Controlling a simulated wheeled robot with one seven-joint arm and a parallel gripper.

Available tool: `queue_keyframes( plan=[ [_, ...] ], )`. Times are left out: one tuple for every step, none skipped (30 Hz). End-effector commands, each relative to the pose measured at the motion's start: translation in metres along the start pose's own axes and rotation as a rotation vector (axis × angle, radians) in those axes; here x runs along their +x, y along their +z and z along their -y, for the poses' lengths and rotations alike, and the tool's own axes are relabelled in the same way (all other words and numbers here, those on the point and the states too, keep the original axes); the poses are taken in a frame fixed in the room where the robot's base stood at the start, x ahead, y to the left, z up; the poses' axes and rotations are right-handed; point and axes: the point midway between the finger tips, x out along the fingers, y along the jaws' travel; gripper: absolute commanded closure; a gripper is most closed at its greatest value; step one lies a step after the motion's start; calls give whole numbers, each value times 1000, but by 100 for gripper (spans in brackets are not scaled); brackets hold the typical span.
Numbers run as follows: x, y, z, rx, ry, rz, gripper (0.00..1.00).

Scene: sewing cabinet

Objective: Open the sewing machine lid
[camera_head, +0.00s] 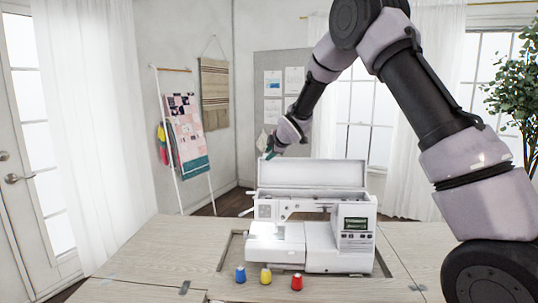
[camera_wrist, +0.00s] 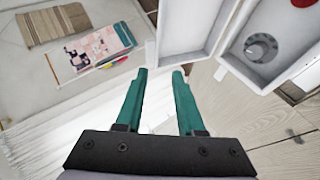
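The white sewing machine (camera_head: 340,262) stands in the recess of the wooden table. Its lid (camera_head: 312,172) is raised, tilted up and back along the top of the machine, with its hollow inner side showing. In the wrist view the lid (camera_wrist: 188,25) is at the upper middle, beside the machine's top with a round grey dial (camera_wrist: 260,47). My gripper (camera_wrist: 160,72) has teal fingers spread apart with nothing between them. In the head view my gripper (camera_head: 271,150) is up by the lid's upper left corner; I cannot tell whether it touches the lid.
Blue (camera_head: 240,274), yellow (camera_head: 265,274) and red (camera_head: 297,282) thread spools stand in front of the machine. The wooden table (camera_head: 165,250) is clear to the left. A quilt rack (camera_head: 187,135) stands behind at left, and a plant (camera_head: 515,85) is at right.

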Motion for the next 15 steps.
queue_keyframes(
  plan=[
    [-9,-1,-1,0,2,-1,62],
    [-14,-1,-1,0,2,-1,62],
    [-22,-1,-1,0,2,-2,62],
    [-28,-1,-2,0,3,-2,62],
    [-35,-1,-2,0,3,-2,62],
    [-43,-1,-2,0,3,-2,62],
    [-50,-1,-1,0,3,-2,62],
    [-56,-1,-2,0,3,-2,62],
    [-63,-1,-2,0,3,-2,62],
    [-69,0,-1,0,2,-1,62],
    [-74,0,-1,0,3,-1,62],
    [-80,0,-1,0,2,-1,62],
    [-84,0,-1,0,2,-1,62],
    [-87,0,-1,0,2,-1,62],
    [-91,0,-1,1,2,0,62]
  ],
)
